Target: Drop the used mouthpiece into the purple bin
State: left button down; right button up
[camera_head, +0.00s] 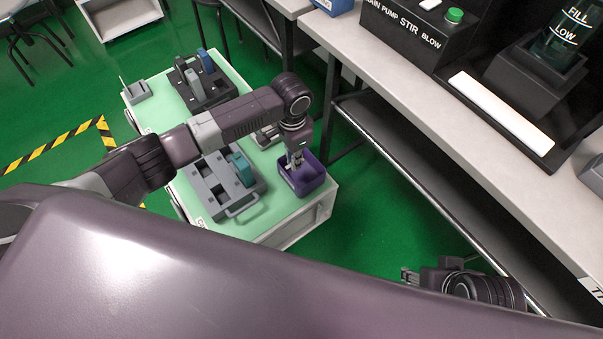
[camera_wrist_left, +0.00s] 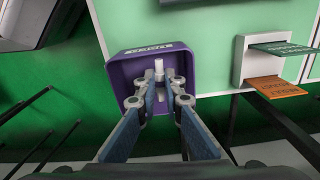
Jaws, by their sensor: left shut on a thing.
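The purple bin (camera_head: 307,180) stands at the right corner of the light green-topped cart in the head view. It also shows in the left wrist view (camera_wrist_left: 187,62), with a label on its rim. My left gripper (camera_head: 295,160) is over the bin, pointing down into it. In the left wrist view its fingers (camera_wrist_left: 160,85) are shut on the small whitish mouthpiece (camera_wrist_left: 159,70), which sits between the fingertips within the bin's outline. I cannot tell how far it is above the bin's floor. My right gripper (camera_head: 410,275) is low at the right, away from the cart; its jaw state is unclear.
On the cart, a grey tray (camera_head: 215,192) with a teal device lies left of the bin. A dark rack (camera_head: 205,95) with testers stands farther back. A white holder (camera_wrist_left: 243,62) with green and orange cards is beside the bin. A long bench (camera_head: 400,75) runs along the right.

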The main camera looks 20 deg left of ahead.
pick_arm(q)
jog(key=c, duration=2)
grip_release()
notch_tip(320, 180, up, 12)
